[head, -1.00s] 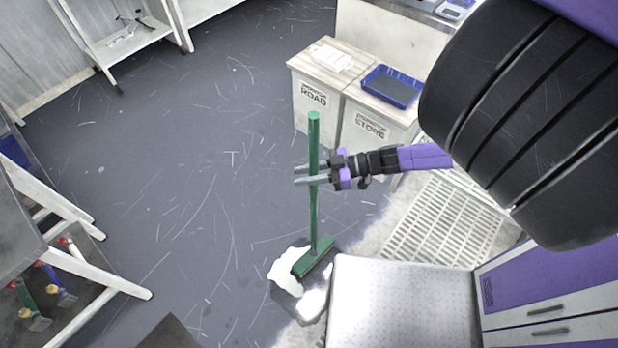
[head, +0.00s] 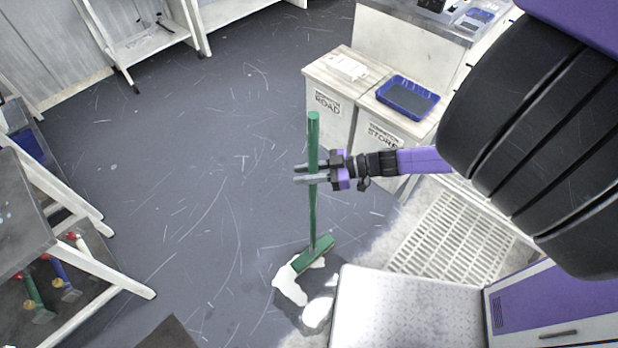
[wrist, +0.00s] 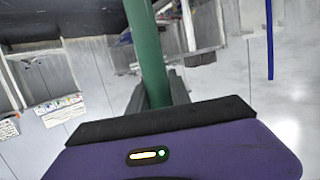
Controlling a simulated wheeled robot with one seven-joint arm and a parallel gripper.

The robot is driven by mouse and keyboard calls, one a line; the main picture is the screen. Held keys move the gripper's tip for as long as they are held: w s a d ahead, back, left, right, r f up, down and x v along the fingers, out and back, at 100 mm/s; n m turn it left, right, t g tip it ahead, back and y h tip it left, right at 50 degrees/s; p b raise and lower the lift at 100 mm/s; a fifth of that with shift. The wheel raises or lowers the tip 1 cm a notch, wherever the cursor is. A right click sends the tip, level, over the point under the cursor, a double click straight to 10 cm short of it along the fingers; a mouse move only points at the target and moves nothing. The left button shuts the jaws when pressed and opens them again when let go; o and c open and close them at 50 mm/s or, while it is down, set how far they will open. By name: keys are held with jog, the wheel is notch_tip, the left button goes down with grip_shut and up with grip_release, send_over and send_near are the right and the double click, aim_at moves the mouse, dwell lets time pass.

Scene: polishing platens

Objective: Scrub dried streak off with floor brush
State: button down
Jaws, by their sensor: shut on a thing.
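The floor brush has a green handle (head: 314,215) and a green head (head: 315,253), and stands nearly upright. My gripper (head: 312,174) is shut on the upper part of the handle. In the wrist view the green handle (wrist: 146,50) rises between the fingers. The brush head is at the upper edge of a white streak (head: 290,284) on the dark floor. A second white patch (head: 317,311) lies to its lower right. The bristles and any contact with the floor are hidden under the head.
A grey-topped cabinet (head: 400,312) stands close at the lower right, beside the streak. A floor grate (head: 450,235) lies behind it. Two bins stand at the back, one with a blue tray (head: 407,97) on top. A bench (head: 105,268) is at the left. Open floor lies left of the brush.

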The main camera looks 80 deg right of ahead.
jog(key=shift+w+d, duration=0.15)
jog(key=shift+w, duration=0.15)
jog(key=shift+w+d+f, duration=0.1)
jog(key=shift+w+d, duration=0.1)
jog(key=shift+w, duration=0.1)
dwell(0.3)
